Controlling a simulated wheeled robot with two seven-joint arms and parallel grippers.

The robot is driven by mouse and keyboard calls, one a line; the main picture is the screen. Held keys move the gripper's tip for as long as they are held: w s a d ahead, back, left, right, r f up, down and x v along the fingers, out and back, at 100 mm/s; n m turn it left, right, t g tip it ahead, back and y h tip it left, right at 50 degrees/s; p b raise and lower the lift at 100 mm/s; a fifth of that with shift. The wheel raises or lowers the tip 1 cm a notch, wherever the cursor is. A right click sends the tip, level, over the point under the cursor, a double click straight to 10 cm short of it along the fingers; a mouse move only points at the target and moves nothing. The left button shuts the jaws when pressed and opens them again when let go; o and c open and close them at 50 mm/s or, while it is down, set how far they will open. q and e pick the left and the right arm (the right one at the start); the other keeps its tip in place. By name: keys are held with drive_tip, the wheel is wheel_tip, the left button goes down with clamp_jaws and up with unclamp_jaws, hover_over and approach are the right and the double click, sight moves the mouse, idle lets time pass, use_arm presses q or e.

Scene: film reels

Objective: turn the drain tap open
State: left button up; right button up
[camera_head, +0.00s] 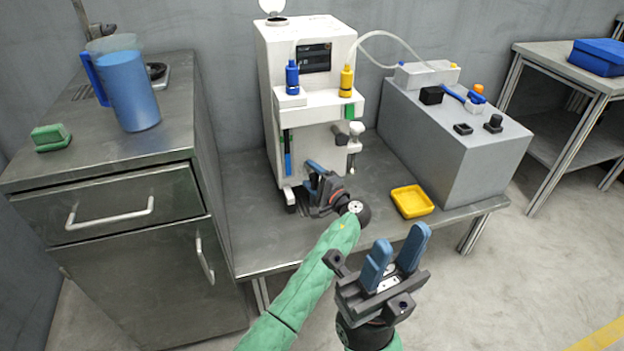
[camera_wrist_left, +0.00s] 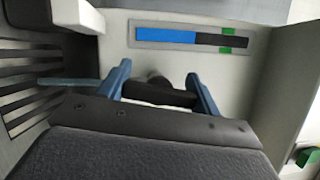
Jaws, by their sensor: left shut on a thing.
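The white machine (camera_head: 310,110) stands on the metal table, with a blue and a yellow bottle on its shelf. My left gripper (camera_head: 312,177) is at the lower front of the machine. In the left wrist view its two blue fingers are shut on a dark, rounded drain tap handle (camera_wrist_left: 160,93) lying across between them. The gripper hides this handle in the head view. Whether the tap is open or closed cannot be told. My right gripper (camera_head: 402,245) is open and empty, in front of the table's edge.
A level gauge (camera_wrist_left: 190,38) with a blue column and green marks is above the handle. A yellow tray (camera_head: 412,201) and a grey box (camera_head: 450,150) stand to the right. A blue jug (camera_head: 128,90) and green sponge (camera_head: 51,137) sit on the left cabinet.

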use_arm(q)
drive_tip(key=shift+f+n+g, duration=0.2)
drive_tip(key=shift+n+g, duration=0.2)
drive_tip(key=shift+n, duration=0.5)
drive_tip(key=o, duration=1)
drive_tip(key=shift+a, duration=0.1)
drive_tip(key=shift+r, duration=0.1)
